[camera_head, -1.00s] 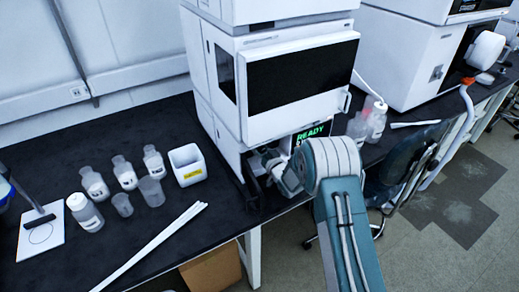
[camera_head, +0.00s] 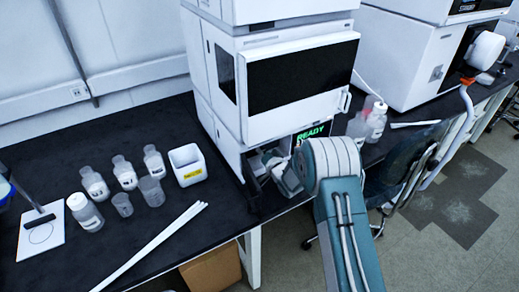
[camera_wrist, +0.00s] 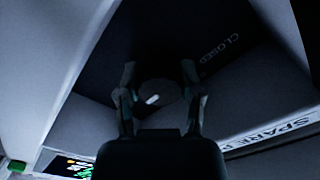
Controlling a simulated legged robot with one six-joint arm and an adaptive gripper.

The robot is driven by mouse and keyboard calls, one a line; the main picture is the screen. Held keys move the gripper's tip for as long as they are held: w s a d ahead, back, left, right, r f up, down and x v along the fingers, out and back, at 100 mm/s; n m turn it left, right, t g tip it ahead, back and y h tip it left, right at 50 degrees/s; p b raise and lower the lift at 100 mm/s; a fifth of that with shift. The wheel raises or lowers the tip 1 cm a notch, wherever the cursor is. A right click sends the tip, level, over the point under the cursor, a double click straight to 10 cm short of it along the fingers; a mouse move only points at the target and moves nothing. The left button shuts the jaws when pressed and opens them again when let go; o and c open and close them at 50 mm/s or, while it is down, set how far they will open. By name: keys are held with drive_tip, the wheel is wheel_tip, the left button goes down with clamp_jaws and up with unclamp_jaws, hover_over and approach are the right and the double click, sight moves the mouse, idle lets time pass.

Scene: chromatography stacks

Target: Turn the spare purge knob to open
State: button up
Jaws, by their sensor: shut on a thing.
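The word CLOSED (camera_wrist: 221,49) is printed on the dark panel to the upper right of the knob. A white SPARE label (camera_wrist: 285,130) runs along the lower right edge. In the head view my gripper is at the lower front of the white instrument stack (camera_head: 225,125), and the knob is hidden there.
A green READY display (camera_head: 311,132) is just above my wrist. A white box (camera_head: 187,165), several bottles and long white rods (camera_head: 150,245) are on the black bench to the left.

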drive_tip(key=shift+f, duration=0.15)
drive_tip(key=o, duration=1.2)
drive_tip(key=shift+w, duration=0.1)
drive_tip(key=shift+c, duration=0.2)
drive_tip(key=v, duration=1.2)
